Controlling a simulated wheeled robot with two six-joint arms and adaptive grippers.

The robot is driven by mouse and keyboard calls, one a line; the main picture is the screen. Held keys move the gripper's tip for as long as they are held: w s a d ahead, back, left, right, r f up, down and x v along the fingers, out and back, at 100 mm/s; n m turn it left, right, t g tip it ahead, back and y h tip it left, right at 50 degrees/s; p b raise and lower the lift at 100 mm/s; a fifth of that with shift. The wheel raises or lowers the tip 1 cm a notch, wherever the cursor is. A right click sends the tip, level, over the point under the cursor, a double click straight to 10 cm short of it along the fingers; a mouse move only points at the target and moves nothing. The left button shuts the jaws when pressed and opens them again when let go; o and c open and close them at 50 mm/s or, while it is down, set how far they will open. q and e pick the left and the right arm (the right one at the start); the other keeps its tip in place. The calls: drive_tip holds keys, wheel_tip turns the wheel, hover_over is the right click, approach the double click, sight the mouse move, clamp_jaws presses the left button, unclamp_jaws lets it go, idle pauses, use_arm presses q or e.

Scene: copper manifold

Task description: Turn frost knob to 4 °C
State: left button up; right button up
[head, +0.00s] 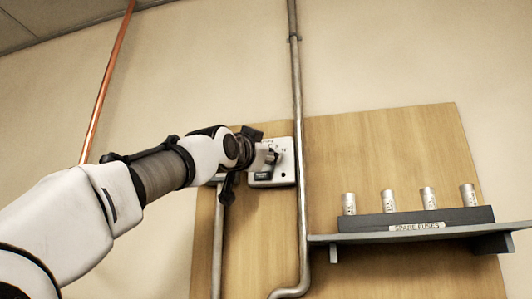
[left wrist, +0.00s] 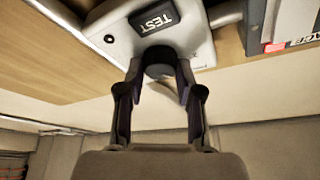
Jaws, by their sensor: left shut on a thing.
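The frost control is a pale box (head: 285,173) on the wooden board, with small scale marks near its top that are too small to read. It also shows in the left wrist view (left wrist: 192,42), with a dark label reading TEST (left wrist: 153,20). My left gripper (head: 270,157) reaches the box's front from the left and covers part of it. In the left wrist view its two fingers are shut around the dark round knob (left wrist: 158,60), one on each side. The knob's pointer and setting cannot be read. My right gripper is in neither view.
A grey vertical pipe (head: 297,90) runs close along the box's right side. A shelf (head: 420,236) to the right carries a block marked SPARE FUSES with several silver cylinders (head: 388,202). A copper pipe (head: 107,80) climbs the wall at left.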

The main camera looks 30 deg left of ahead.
use_arm(q)
drive_tip(key=o, duration=1.2)
drive_tip(key=shift+c, duration=0.2)
drive_tip(key=shift+w+a+f, duration=0.1)
drive_tip(key=shift+w, duration=0.05)
drive_tip(key=shift+n, duration=0.3)
